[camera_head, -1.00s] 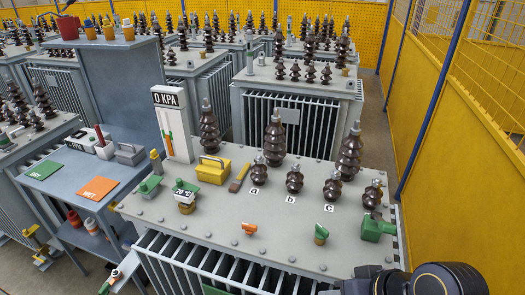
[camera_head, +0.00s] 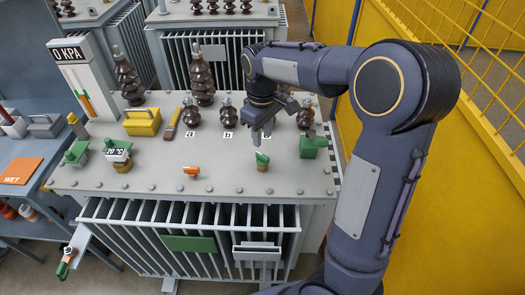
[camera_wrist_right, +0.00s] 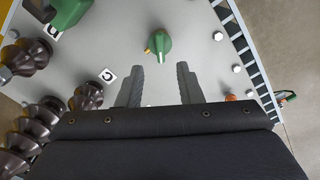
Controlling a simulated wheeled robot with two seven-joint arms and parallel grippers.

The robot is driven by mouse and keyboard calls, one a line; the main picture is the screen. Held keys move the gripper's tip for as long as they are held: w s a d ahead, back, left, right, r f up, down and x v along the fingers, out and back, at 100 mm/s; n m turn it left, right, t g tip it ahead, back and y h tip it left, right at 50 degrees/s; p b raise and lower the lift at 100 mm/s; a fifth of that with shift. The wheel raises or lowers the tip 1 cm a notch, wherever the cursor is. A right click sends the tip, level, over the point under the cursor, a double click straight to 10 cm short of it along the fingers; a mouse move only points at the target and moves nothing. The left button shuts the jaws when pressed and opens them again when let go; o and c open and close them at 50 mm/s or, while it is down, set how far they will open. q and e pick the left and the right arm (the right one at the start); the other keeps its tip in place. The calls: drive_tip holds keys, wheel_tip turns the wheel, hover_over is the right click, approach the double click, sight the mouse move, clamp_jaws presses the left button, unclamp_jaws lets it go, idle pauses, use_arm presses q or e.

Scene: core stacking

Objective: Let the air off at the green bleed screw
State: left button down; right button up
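The green bleed screw (camera_head: 262,160) stands on the front right part of the grey transformer lid (camera_head: 226,180). In the right wrist view the same green screw (camera_wrist_right: 163,42), with a small orange-brown part at its side, lies beyond the fingertips. My right gripper (camera_head: 262,138) points down just above and behind the screw in the head view. Its two fingers (camera_wrist_right: 160,82) are apart with nothing between them, and they do not touch the screw. My left gripper is not in view.
Dark bushings (camera_head: 190,112) with letter labels stand behind the screw, partly hidden by my right arm. A green valve body (camera_head: 312,146) is close on the right and an orange fitting (camera_head: 190,171) on the left. A "0 KPA" gauge (camera_head: 72,52) stands at the back left.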

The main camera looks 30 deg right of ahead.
sight(262, 155)
wheel_tip(262, 155, down, 7)
drive_tip(key=shift+f, duration=0.15)
idle(0.4)
clamp_jaws()
